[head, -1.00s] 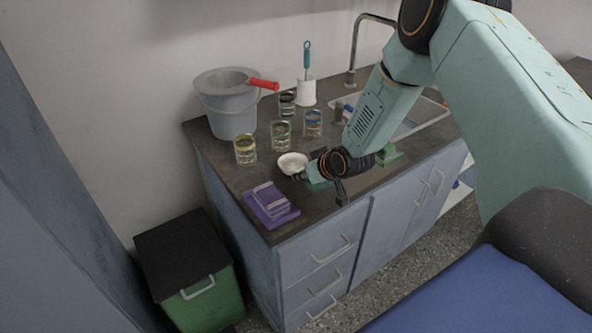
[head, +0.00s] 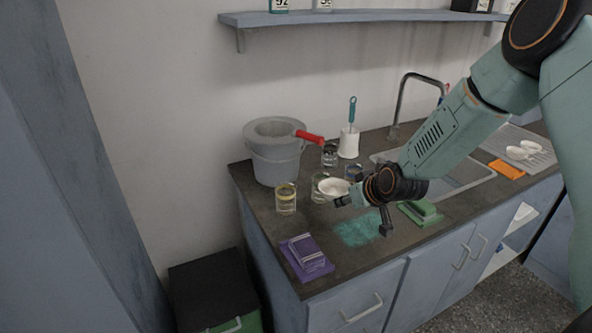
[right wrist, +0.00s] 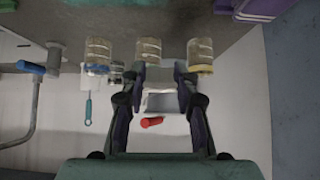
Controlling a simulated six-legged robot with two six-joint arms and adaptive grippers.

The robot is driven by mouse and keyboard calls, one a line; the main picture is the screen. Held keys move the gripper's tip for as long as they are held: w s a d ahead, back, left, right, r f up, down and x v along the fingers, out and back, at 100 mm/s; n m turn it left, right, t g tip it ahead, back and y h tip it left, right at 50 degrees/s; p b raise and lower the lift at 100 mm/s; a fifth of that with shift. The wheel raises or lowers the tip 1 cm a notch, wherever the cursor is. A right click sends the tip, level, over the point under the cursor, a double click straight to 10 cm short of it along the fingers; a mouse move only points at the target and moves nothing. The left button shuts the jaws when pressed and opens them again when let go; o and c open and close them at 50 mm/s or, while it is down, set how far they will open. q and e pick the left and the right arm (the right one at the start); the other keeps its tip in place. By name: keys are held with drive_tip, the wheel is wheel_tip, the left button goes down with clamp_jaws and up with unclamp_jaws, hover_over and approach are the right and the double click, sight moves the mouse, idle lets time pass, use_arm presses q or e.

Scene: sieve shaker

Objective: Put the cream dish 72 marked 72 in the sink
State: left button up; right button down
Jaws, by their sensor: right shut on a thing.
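The cream dish (head: 332,186) is a small pale bowl, held in my right gripper (head: 347,199) above the counter. It hides part of the glass jar behind it. No marking on it is readable. In the right wrist view, my right gripper (right wrist: 160,78) is closed around the pale dish edge, with little of the dish showing. The sink (head: 470,186) is set into the counter to the right, partly hidden by my right arm. My left gripper is not in view.
Glass jars (head: 286,199), a grey bucket (head: 274,158) with a red-handled item, and a white brush holder (head: 348,144) stand behind. A purple stack (head: 306,257), a teal patch (head: 357,232) and a green block (head: 421,212) lie in front. An orange cloth (head: 506,169) lies beyond the sink.

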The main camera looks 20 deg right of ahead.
drive_tip(key=shift+a, duration=0.1)
drive_tip(key=s+a+f+n+y, duration=0.1)
drive_tip(key=s+a, duration=0.2)
drive_tip(key=s+a+f+n+y+b, duration=0.1)
drive_tip(key=s+a+n, duration=0.1)
drive_tip(key=s+a, duration=0.1)
drive_tip(key=s+a+f+n+g+y+b, duration=0.1)
drive_tip(key=s+a, duration=0.2)
drive_tip(key=shift+s+a+f+n+y, duration=0.15)
drive_tip(key=shift+a+n+y, duration=0.15)
drive_tip(key=shift+n+y, duration=0.1)
drive_tip(key=s+a+r+n+g+y+b, duration=0.2)
drive_tip(key=s+a+n+y+b, duration=0.1)
drive_tip(key=s+a+n+b, duration=0.2)
drive_tip(key=shift+s+a+g, duration=0.4)
drive_tip(key=shift+s+a, duration=0.9)
drive_tip(key=shift+a, duration=0.25)
